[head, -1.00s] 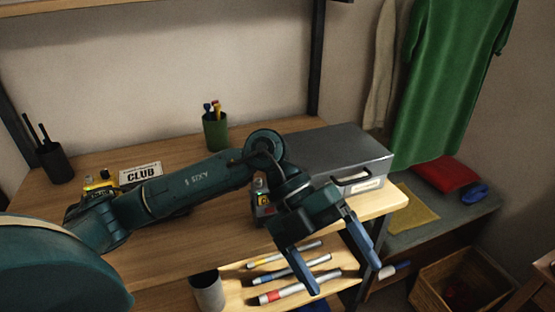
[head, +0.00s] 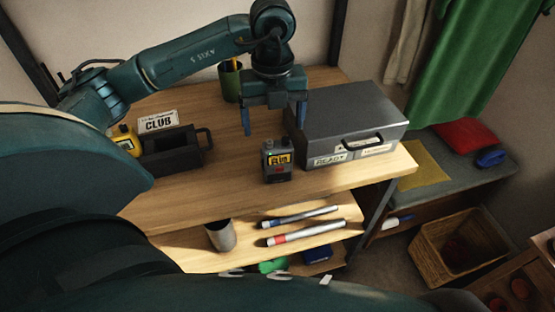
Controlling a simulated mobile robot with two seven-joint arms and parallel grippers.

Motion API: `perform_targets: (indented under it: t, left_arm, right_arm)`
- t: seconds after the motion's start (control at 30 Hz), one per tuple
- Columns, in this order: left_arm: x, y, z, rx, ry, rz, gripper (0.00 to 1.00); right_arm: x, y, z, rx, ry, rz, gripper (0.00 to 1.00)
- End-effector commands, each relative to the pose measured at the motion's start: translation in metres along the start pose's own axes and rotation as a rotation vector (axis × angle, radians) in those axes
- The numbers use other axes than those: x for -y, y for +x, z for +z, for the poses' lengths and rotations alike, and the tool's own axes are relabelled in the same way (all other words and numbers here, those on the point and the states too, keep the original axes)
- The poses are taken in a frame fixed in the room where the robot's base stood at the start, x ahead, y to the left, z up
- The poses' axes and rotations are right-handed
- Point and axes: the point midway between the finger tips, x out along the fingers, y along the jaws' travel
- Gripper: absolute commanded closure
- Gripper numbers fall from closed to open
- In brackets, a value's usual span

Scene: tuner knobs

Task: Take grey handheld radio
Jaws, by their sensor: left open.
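The grey handheld radio (head: 277,162) stands upright on the wooden table, near its front edge and just left of the grey metal box. It has a yellow label, and a small green light shows at its top left. My left gripper (head: 274,128) is open and points down above and slightly behind the radio, with one blue finger on each side. It looks empty, and the fingers appear apart from the radio. My right gripper is not in view.
A grey metal box (head: 350,112) with a handle stands close to the right. A black caddy (head: 172,152), a yellow radio (head: 127,141), a CLUB sign (head: 158,121) and a green pen cup (head: 230,82) are leftward. A lower shelf (head: 290,250) holds tubes. Table left of the radio is clear.

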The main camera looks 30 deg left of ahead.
Motion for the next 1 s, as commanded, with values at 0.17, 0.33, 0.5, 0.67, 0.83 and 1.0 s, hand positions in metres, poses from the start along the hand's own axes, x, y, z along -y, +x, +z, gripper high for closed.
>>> perform_targets:
  t: [0.17,0.33,0.5,0.67,0.83,1.0]
  left_arm:
    - [0.004,0.017,-0.002,-0.003,0.001,0.003,0.16]
    - [0.007,0.043,-0.004,-0.003,0.001,0.003,0.16]
    - [0.007,0.053,-0.003,-0.001,0.001,0.001,0.16]
    - [0.007,0.054,-0.003,0.000,0.001,0.000,0.16]
    - [0.007,0.053,-0.003,0.000,0.001,0.000,0.29]
    - [0.007,0.053,-0.003,0.000,0.001,-0.001,0.43]
  right_arm:
    - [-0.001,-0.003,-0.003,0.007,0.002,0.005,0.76]
    - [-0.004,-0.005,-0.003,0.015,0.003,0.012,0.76]
    - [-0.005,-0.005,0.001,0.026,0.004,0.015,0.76]
    - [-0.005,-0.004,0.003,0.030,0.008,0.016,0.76]
    - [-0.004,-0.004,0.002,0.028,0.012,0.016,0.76]
    - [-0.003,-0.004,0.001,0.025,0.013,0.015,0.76]
